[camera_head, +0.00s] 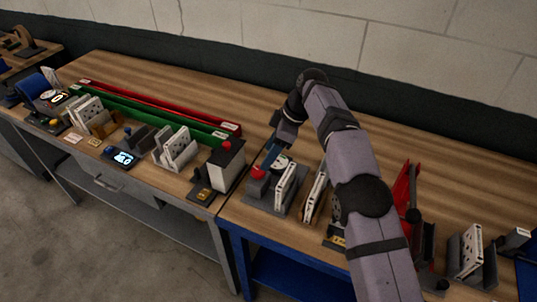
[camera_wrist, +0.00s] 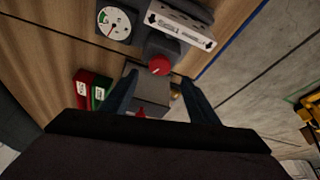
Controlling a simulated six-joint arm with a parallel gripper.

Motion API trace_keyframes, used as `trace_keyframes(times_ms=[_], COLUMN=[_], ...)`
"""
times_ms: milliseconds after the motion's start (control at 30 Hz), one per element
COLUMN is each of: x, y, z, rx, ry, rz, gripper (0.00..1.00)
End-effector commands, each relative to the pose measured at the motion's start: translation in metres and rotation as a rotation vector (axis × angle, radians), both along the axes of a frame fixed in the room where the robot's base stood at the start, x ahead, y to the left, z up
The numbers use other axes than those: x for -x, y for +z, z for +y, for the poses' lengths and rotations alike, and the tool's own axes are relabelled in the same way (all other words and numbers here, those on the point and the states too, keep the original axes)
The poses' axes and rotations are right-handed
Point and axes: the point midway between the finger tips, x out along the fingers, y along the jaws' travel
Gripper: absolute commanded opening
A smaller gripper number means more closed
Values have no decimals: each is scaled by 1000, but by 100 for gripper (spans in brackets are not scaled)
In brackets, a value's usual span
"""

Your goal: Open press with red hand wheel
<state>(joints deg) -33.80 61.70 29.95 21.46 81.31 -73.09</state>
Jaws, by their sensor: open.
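The red hand wheel (camera_head: 258,171) sits on a dark block at the front left of a grey press (camera_head: 263,203) on the right bench. The press holds a white slotted filter plate (camera_head: 286,184). In the wrist view the red wheel (camera_wrist: 159,67) appears ahead, close to the line between my fingertips, with the plate (camera_wrist: 180,22) beyond it. My gripper (camera_head: 270,156) is open and empty, above and beside the wheel. Its two fingers (camera_wrist: 158,76) also show in the wrist view. I cannot tell whether they touch the wheel.
A round gauge (camera_wrist: 114,24) stands close beside the wheel. A grey box with a red top knob (camera_head: 226,162) stands left of the press. Another plate holder (camera_head: 316,192) and a red lever (camera_head: 404,192) are to the right. Green and red rails (camera_head: 160,110) lie farther left.

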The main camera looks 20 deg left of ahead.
Motion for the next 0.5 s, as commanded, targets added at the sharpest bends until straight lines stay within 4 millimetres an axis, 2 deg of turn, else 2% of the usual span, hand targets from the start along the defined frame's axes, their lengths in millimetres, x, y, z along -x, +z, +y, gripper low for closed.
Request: trace_keyframes(times_ms=[133,267,333,400,500], x=[16,45,72,99,119], y=[6,42,60,68,63], z=[19,51,68,75,70], rx=[-6,-43,-52,-26,49], ry=[39,111,160,210,249], rz=[-8,-55,-68,-75,-114], gripper=[55,55,55,55,55])
